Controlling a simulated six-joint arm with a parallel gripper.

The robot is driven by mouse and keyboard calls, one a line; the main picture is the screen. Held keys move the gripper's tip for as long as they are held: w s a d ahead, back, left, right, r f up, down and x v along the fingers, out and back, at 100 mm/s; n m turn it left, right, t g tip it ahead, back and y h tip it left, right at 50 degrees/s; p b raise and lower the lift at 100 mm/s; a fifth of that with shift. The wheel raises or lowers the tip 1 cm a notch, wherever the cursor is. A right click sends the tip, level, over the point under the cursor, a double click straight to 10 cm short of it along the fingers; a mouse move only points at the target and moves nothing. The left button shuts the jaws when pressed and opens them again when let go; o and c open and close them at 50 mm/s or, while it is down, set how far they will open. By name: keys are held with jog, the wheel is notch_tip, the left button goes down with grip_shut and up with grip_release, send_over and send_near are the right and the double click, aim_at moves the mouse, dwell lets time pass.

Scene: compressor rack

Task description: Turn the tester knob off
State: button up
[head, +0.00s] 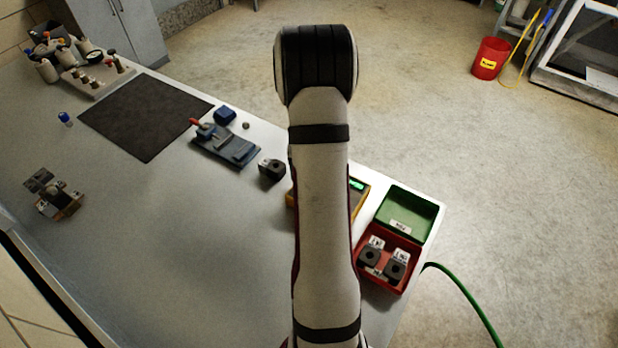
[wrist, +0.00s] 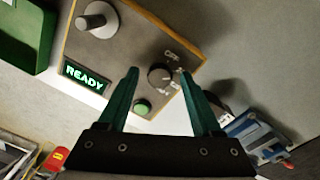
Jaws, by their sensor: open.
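The tester (wrist: 128,50) is a box with a dark top and yellow-orange edges in the wrist view. Its dark round knob (wrist: 160,77) sits beside an OFF label and a second, partly hidden label. Which way the knob points is hard to tell. A lit green READY display (wrist: 86,76), a green button (wrist: 142,107) and a grey post (wrist: 98,20) are also on the tester. My gripper (wrist: 158,71) is open, its green fingertips on either side of the knob in the picture; contact cannot be told. In the head view my arm hides most of the tester (head: 366,191).
In the head view, a green bin (head: 408,199) and a red bin (head: 406,284) with dark blocks lie right of the tester. A dark block (head: 271,169) and a blue fixture (head: 225,145) stand to its left.

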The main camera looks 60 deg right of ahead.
grip_shut()
jog(key=shift+n, duration=0.3)
jog(key=n, duration=0.4)
jog(key=shift+n, duration=2.6)
grip_release()
